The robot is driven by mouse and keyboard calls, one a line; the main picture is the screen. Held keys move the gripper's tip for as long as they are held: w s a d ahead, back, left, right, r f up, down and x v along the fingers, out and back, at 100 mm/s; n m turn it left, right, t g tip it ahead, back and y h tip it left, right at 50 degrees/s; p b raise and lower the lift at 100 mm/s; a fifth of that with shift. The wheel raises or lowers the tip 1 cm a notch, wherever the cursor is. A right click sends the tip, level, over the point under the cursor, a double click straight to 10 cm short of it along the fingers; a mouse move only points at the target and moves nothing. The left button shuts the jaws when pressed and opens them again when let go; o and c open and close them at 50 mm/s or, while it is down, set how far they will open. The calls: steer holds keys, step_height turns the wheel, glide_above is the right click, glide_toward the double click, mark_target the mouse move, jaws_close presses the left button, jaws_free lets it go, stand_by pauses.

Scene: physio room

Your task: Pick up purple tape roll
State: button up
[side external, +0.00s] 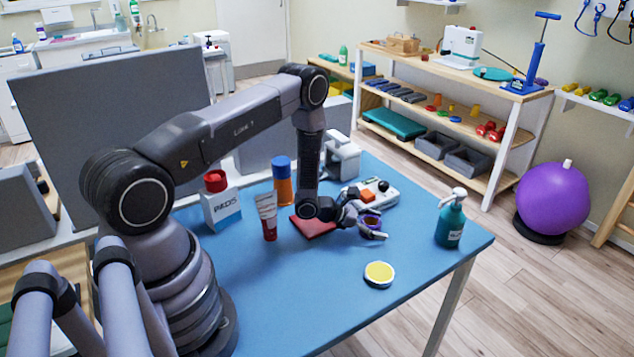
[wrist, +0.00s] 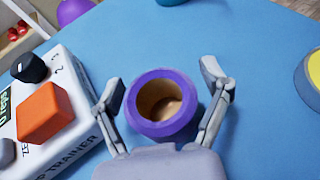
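The purple tape roll (wrist: 160,131) lies flat on the blue table, its tan core open upward. It also shows in the side external view (side external: 371,219), partly hidden by the fingers. My gripper (wrist: 162,82) is low over the table with one finger on each side of the roll. The fingers are spread, and blue table shows between each fingertip and the roll. In the side external view my gripper (side external: 370,222) points down and right, around the roll.
A white trainer box (side external: 380,194) with an orange block stands close to the roll. A yellow-topped round tin (side external: 379,273), a teal pump bottle (side external: 451,222), a red pad (side external: 312,226), a tube (side external: 267,215) and an orange bottle (side external: 282,183) share the table. The front right is mostly clear.

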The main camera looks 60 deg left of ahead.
steer(key=c, duration=1)
